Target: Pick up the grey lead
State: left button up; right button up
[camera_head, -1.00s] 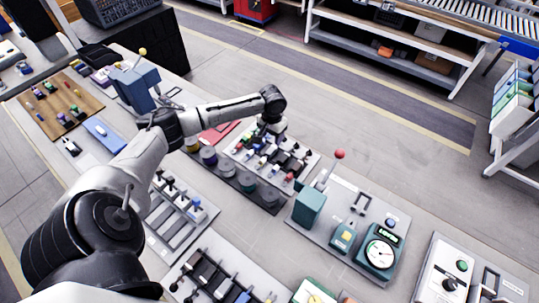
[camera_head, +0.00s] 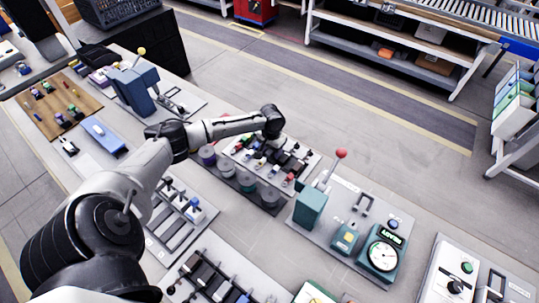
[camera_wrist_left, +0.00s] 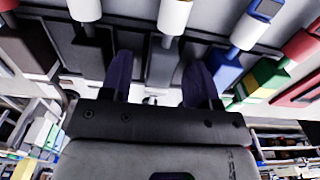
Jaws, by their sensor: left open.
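The grey lead (camera_wrist_left: 162,62) shows in the left wrist view as a grey block with a white end, in a row of coloured leads on a grey panel. My left gripper (camera_wrist_left: 159,66) is open, with one dark finger on each side of the grey block. I cannot tell whether the fingers touch it. In the head view my left gripper (camera_head: 270,146) is down at the lead panel (camera_head: 232,150), and its fingertips and the grey lead cannot be made out there. My right gripper is not in view.
Beside the grey lead are a black block (camera_wrist_left: 88,52) on the left and a blue one (camera_wrist_left: 226,70) on the right, close to the fingers. A teal station with a dial (camera_head: 382,255) and a red-knobbed lever (camera_head: 341,154) stand right of the panel.

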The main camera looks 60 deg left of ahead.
pick_arm(q)
jog(key=shift+c, duration=0.3)
jog(key=c, duration=0.9)
jog(key=shift+r, duration=0.15)
